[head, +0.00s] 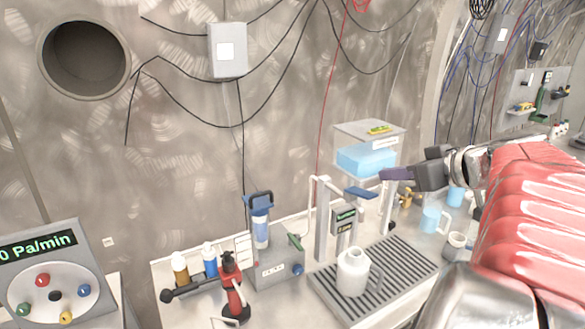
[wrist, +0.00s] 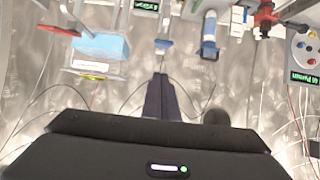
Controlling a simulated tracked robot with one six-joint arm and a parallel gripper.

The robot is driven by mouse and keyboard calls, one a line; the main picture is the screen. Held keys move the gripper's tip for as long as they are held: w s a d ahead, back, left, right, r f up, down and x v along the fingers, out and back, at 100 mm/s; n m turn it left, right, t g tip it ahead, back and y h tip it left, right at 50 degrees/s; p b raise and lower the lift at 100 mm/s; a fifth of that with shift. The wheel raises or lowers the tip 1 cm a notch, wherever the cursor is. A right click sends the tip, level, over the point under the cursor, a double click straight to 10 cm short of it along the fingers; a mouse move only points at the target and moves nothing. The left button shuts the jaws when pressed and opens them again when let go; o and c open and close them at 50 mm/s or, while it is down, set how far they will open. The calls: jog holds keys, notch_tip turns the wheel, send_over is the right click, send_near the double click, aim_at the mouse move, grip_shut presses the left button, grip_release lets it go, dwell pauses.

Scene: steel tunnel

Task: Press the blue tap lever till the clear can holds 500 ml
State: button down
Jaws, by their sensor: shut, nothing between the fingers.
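The blue tap lever (head: 360,192) sticks out at the top of the tap stand, beside a small dark display (head: 345,217) with unreadable text. The can (head: 353,272), a whitish jug with a handle, stands upright on the slotted drip tray below the tap; its fill level cannot be read. My gripper (head: 385,174) is shut and empty, its purple-grey fingers a little above and to the right of the lever, seemingly apart from it. In the wrist view the shut fingers (wrist: 160,80) point toward the tap, whose lever (wrist: 164,48) shows beyond their tips.
A tank of blue water (head: 366,160) stands behind the tap. A blue-topped filter (head: 260,220), a red tool (head: 232,285) and bottles (head: 181,267) stand to the left. The drip tray (head: 400,262) has bare room right of the can. Blue cups (head: 430,219) stand further right.

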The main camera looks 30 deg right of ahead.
jog(key=shift+v, duration=2.5)
